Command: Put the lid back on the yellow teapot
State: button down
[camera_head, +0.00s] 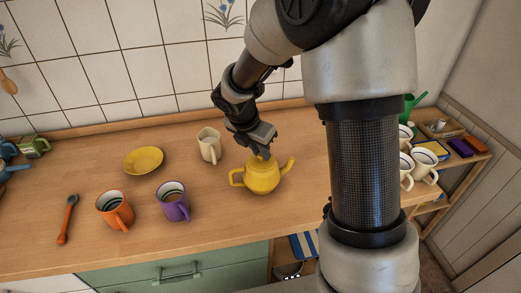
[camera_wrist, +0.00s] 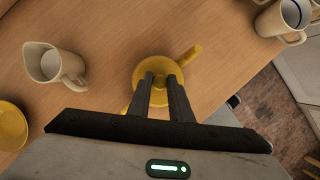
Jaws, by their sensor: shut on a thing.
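The yellow teapot (camera_head: 262,181) stands upright on the wooden counter, with its handle at the left and its spout at the right in the head view. My gripper (camera_head: 262,153) points down right over its top and is shut on the yellow lid (camera_head: 261,161). In the wrist view the fingertips (camera_wrist: 160,80) meet over the middle of the round yellow top, and the teapot's spout (camera_wrist: 190,55) sticks out to the upper right. The lid is at the teapot's opening; I cannot tell whether it is fully seated or slightly above the rim.
A cream jug (camera_head: 209,146) stands left of the teapot, near a yellow saucer (camera_head: 143,160). A purple mug (camera_head: 173,201), an orange mug (camera_head: 115,209) and a spoon (camera_head: 68,219) are farther left. White mugs (camera_head: 424,164) stand at the right. The counter in front of the teapot is clear.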

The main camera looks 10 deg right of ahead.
jog(key=c, duration=1)
grip_release()
jog(key=shift+c, duration=0.2)
jog(key=shift+r, duration=0.1)
jog(key=shift+r+p, duration=2.45)
jog(key=shift+p, duration=0.05)
grip_shut()
